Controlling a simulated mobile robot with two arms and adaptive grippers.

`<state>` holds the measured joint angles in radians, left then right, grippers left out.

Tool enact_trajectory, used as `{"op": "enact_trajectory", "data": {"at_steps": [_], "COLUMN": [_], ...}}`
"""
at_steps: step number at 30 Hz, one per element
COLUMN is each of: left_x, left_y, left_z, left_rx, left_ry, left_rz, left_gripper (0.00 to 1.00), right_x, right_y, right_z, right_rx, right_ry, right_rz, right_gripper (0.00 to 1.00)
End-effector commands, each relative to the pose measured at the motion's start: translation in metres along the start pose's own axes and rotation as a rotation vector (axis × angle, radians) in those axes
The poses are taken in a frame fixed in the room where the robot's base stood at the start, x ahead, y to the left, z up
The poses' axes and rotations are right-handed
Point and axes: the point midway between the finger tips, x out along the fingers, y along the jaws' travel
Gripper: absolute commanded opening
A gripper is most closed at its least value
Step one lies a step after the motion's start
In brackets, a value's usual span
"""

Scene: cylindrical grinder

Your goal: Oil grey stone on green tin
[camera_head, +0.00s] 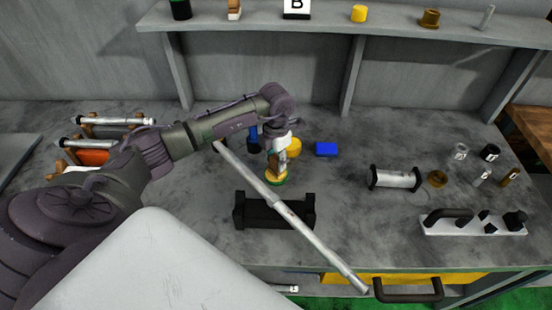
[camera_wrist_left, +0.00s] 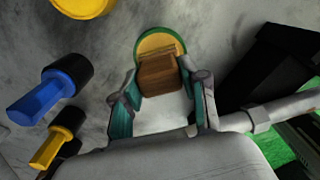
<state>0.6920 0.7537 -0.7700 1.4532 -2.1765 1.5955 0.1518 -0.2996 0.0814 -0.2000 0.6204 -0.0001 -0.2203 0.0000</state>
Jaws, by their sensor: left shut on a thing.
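My left gripper (camera_head: 281,152) points down at the middle of the bench. In the left wrist view my left gripper (camera_wrist_left: 163,85) is shut on a brown wooden block (camera_wrist_left: 158,74). The block's underside is hidden, so no grey stone face shows. The round green tin (camera_head: 277,181), with a yellow inside, stands directly under the block. In the left wrist view the green-rimmed tin (camera_wrist_left: 160,42) is partly covered by the block. The block looks to be at or in the tin's top; I cannot tell if they touch. My right gripper is out of view.
A long grey bar (camera_head: 315,240) slants across the view, close to my left gripper. A black holder (camera_head: 258,213) stands in front of the tin. A blue block (camera_head: 326,149) lies behind right. A metal cylinder on stands (camera_head: 394,179) and a white tray (camera_head: 460,230) are right.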

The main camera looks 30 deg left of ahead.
Motion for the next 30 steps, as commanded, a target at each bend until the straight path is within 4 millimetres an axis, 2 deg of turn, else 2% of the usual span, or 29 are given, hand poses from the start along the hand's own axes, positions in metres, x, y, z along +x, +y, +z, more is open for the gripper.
{"op": "enact_trajectory", "data": {"at_steps": [11,30], "left_x": [0.0,-0.051], "left_y": [-0.001,0.0], "left_z": [-0.001,0.0], "left_rx": [0.001,0.0], "left_ry": [0.004,0.001], "left_rz": [-0.001,0.0], "left_gripper": [0.15,0.15], "right_x": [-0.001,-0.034], "right_y": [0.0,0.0], "right_z": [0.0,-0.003], "right_rx": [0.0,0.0], "right_ry": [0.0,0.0], "right_rz": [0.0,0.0], "right_gripper": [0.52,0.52]}}
